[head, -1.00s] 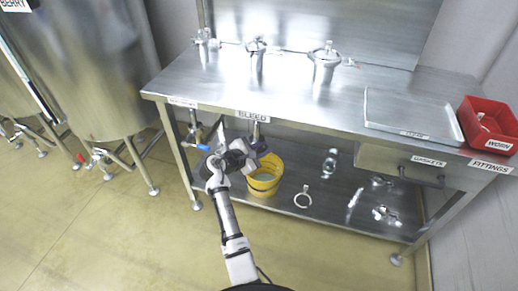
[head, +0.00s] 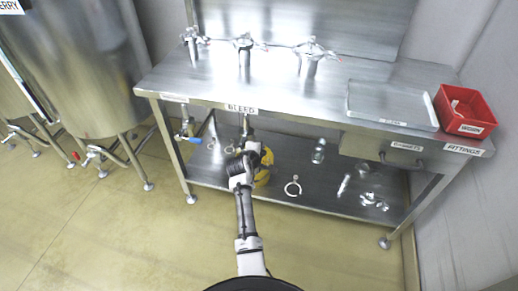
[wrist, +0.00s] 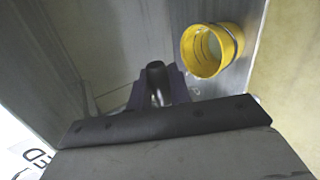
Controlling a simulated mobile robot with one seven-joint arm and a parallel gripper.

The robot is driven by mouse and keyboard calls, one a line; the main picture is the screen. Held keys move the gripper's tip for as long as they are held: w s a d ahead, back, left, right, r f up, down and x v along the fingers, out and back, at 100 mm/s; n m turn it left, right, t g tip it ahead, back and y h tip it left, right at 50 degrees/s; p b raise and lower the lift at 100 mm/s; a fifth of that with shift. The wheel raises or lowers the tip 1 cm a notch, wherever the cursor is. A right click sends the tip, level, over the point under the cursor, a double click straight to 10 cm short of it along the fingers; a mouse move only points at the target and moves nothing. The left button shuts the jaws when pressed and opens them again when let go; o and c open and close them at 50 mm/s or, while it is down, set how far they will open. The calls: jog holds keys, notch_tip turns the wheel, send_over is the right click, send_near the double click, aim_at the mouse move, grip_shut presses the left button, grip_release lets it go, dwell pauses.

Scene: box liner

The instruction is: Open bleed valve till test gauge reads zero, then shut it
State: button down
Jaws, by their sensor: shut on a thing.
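The label "BLEED" (head: 241,109) is on the bench's front edge, with a metal pipe (head: 245,124) hanging below it. My gripper (head: 250,149) is at the lower end of this pipe, under the bench edge. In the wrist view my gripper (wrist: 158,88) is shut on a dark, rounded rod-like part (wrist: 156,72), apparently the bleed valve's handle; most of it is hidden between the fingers. A yellow bucket (head: 267,158) stands on the lower shelf behind my gripper, partly hidden; it also shows in the wrist view (wrist: 212,48). I cannot make out a test gauge or its reading.
A blue-handled valve (head: 188,138) hangs left of my gripper. Clamps and fittings (head: 293,186) lie on the lower shelf (head: 325,195). The bench top holds several metal fittings (head: 310,62), a tray (head: 395,105) and a red bin (head: 465,110). The floor in front is clear.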

jog(key=shift+f+m+y, duration=0.3)
jog(key=shift+f+y, duration=0.1)
jog(key=shift+f, duration=0.05)
dwell(0.3)
jog(key=c, duration=1.3)
grip_release()
jog(key=shift+c, duration=0.2)
jog(key=b+v, duration=0.1)
jog(key=v, duration=1.2)
jog(key=shift+s+r, duration=0.15)
jog(key=shift+s, duration=0.25)
jog(key=shift+a, duration=0.1)
